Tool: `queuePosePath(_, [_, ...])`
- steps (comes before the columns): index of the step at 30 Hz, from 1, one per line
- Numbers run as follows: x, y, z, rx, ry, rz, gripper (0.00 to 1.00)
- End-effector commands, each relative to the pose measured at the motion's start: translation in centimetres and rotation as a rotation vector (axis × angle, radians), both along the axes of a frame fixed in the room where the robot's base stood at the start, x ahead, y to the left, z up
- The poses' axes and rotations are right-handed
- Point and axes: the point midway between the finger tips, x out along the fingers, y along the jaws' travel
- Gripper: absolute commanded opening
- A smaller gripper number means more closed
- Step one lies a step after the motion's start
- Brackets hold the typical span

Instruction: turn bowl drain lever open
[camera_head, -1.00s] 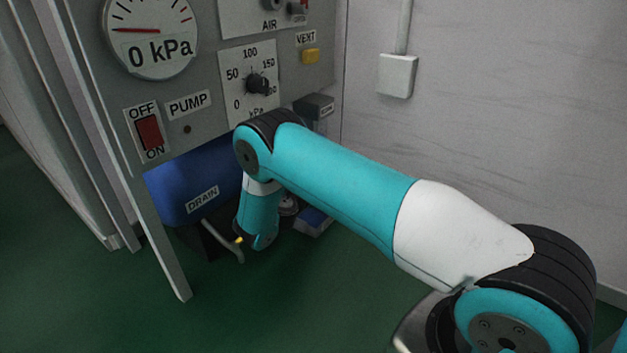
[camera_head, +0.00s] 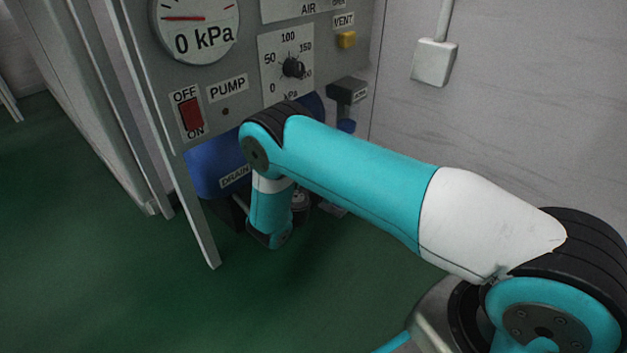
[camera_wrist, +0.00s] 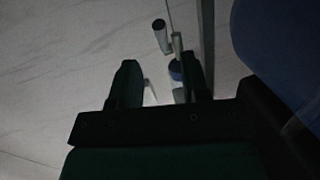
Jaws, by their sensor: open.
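In the head view the blue bowl (camera_head: 205,168) hangs under the panel, with a DRAIN label (camera_head: 235,177) on its lower side. The drain lever is not clearly visible there; my arm covers much of the space below the label. My gripper shows in the wrist view (camera_wrist: 157,78), its two dark fingers apart. Beyond and between the fingertips are a thin pale bar (camera_wrist: 177,46) and a small blue cap (camera_wrist: 175,70). A short grey cylinder (camera_wrist: 160,36) lies farther ahead. I cannot tell whether any of these is the lever.
A dark blue rounded surface (camera_wrist: 275,60) is close at the right of the wrist view. Open green floor (camera_head: 120,290) lies at lower left.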

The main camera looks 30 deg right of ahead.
Motion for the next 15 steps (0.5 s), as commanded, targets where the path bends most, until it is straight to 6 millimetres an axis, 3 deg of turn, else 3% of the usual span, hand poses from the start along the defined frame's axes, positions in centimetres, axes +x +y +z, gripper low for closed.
queuePosePath(1, [-0.7, 1.3, 0.9, -0.002, 0.004, 0.007, 0.42])
queuePosePath(6, [-2.9, 5.0, 1.3, -0.003, 0.002, 0.006, 0.42])
queuePosePath(15, [-5.2, 9.0, 1.4, -0.001, 0.001, 0.002, 0.42])
